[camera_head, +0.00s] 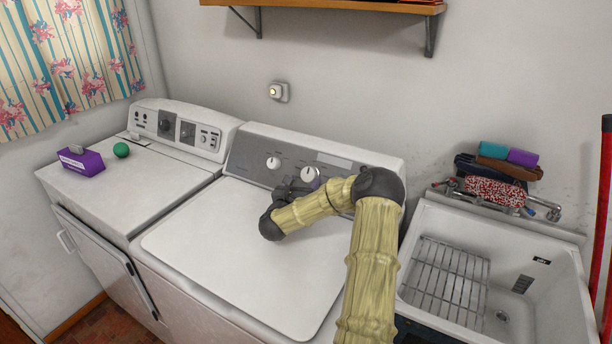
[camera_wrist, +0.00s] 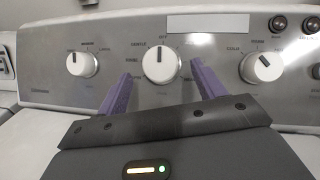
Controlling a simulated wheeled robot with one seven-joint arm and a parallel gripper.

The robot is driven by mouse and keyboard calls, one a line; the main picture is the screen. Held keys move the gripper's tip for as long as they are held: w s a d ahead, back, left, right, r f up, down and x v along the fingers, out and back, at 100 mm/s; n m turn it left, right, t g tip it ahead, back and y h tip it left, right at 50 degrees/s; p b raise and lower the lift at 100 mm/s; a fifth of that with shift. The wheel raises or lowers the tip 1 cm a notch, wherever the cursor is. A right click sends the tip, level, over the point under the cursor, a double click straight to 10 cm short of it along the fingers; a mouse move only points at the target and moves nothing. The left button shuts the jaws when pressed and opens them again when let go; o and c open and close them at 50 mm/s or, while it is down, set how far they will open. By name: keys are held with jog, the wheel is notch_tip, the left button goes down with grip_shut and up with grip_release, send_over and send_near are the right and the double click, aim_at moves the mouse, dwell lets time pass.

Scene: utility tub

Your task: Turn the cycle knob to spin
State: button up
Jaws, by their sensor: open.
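The washer's control panel (camera_wrist: 210,58) carries three white round knobs. The middle knob (camera_wrist: 160,61) has small printed words around it, one reading like "gentle"; its dark pointer mark is at the top. In the head view this knob (camera_head: 310,174) shows just beyond my gripper. My gripper (camera_wrist: 162,70) is open, its two purple fingers pointing at the panel, one on each side of the middle knob and apart from it. I cannot tell whether the tips reach as deep as the knob. In the head view my gripper (camera_head: 298,187) is partly hidden by my arm.
The left knob (camera_wrist: 82,64) and right knob (camera_wrist: 262,67) flank the middle one, with dark buttons (camera_wrist: 279,23) at upper right. The washer lid (camera_head: 240,250) is clear beneath my arm. A dryer (camera_head: 130,190) stands left, a utility tub (camera_head: 545,300) right.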

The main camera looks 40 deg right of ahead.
aim_at(308, 175)
jog(key=shift+x, duration=1.6)
jog(key=shift+c, duration=0.4)
jog(key=c, duration=0.9)
